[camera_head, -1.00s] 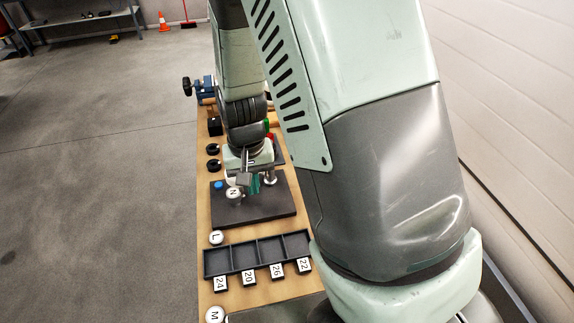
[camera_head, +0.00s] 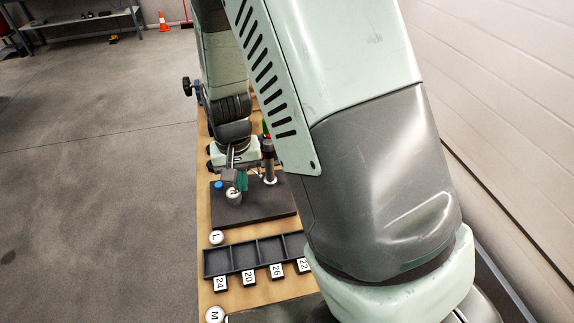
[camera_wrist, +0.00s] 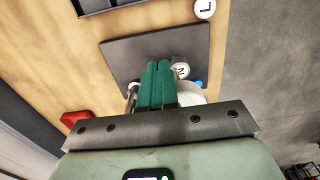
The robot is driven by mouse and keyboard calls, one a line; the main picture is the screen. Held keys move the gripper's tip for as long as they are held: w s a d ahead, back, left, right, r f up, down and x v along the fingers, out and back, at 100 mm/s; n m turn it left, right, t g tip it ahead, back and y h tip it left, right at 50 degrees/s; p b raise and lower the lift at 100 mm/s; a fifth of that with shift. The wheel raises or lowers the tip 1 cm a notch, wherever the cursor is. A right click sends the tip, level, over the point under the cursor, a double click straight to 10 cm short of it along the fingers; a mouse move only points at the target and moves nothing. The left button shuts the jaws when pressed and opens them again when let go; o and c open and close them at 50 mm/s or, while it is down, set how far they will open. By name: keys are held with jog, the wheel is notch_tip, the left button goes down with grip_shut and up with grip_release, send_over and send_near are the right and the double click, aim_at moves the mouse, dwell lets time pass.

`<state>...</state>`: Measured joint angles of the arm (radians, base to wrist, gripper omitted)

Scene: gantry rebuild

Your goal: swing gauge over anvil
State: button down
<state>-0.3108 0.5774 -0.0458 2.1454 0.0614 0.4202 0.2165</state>
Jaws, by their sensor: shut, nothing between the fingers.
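The gauge's stand is a dark square plate (camera_head: 262,207). A post (camera_head: 268,163) with a dark top rises at its right. A grey block (camera_head: 228,175), apparently the gauge's head, shows above a white-capped round piece marked N (camera_head: 234,197). I cannot tell whether it lines up with the anvil. My gripper (camera_head: 243,183) has green fingers, closed together and empty, beside the grey block, between it and the post. In the wrist view, the fingers (camera_wrist: 157,72) point over the plate (camera_wrist: 115,55), next to the N piece (camera_wrist: 181,70). The gauge arm is mostly hidden by my gripper.
A blue button (camera_head: 218,185) is at the plate's left. A compartment tray (camera_head: 230,260) with number tags lies nearer, with round pieces L (camera_head: 216,238) and M (camera_head: 214,315) at the bench's left edge. A red object (camera_wrist: 75,118) shows in the wrist view.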

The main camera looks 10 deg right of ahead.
notch_tip(320, 180, up, 9)
jog(key=shift+s+d, duration=0.15)
jog(key=shift+d, duration=0.1)
dwell(1.3)
jog(key=s+d+r+t, duration=0.1)
jog(key=s+d+r, duration=0.2)
jog(key=r, duration=0.4)
jog(key=s+d+r+t, duration=0.2)
jog(key=s+r, duration=0.1)
jog(key=r, duration=0.3)
jog(key=s+d+r+t, duration=0.1)
jog(key=s+d+r, duration=0.1)
jog(key=s, duration=0.4)
jog(key=s+d+r+t, duration=0.1)
jog(key=s+d+r, duration=0.1)
jog(key=s+r, duration=0.3)
jog(key=shift+s+d+t, duration=0.3)
jog(key=shift+s+d, duration=0.1)
